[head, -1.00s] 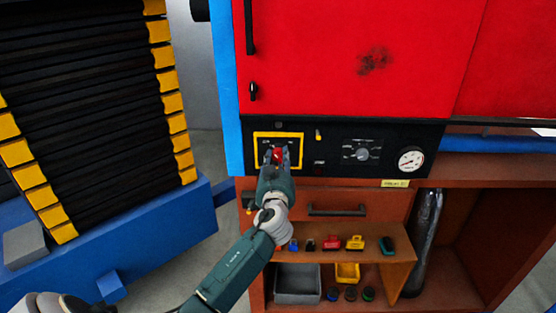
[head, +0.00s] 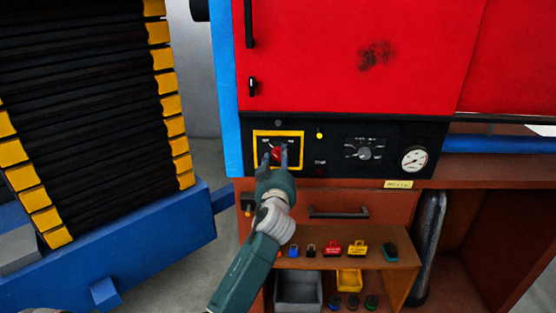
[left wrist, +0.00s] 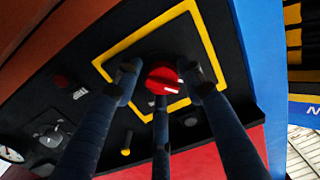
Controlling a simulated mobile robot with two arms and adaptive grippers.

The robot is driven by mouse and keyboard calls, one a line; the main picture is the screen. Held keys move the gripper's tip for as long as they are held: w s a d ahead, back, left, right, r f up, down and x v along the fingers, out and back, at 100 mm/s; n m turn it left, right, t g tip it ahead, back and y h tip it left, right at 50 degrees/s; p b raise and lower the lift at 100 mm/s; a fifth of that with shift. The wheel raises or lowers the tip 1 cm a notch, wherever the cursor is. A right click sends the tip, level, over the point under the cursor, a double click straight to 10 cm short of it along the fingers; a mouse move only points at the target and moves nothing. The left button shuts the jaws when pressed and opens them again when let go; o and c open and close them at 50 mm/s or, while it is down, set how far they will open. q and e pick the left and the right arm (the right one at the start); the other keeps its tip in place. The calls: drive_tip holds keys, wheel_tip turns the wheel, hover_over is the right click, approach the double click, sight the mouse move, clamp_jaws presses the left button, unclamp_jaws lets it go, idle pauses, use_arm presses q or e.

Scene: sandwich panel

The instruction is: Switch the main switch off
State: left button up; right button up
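The main switch, a red rotary knob (head: 277,153), sits in a yellow-framed square (head: 259,134) on the black control panel. In the left wrist view the red knob (left wrist: 163,80) has a white mark toward its lower right. My left gripper (head: 276,158) is in front of the knob, with its fingers spread on either side of it. The left wrist view shows the fingers (left wrist: 161,84) around the knob with gaps between, so it is open and empty. The switch labels are partly hidden and too small to read. My right gripper is not in view.
A selector dial (head: 364,153) and a round gauge (head: 414,159) are to the right on the panel. Below are a drawer handle (head: 338,212) and a shelf (head: 390,262) with small padlocks and tags. A blue-framed stack (head: 150,250) stands at the left.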

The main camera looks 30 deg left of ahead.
use_arm(q)
drive_tip(key=shift+o, duration=0.7)
drive_tip(key=v, duration=1.2)
drive_tip(key=shift+a, duration=0.1)
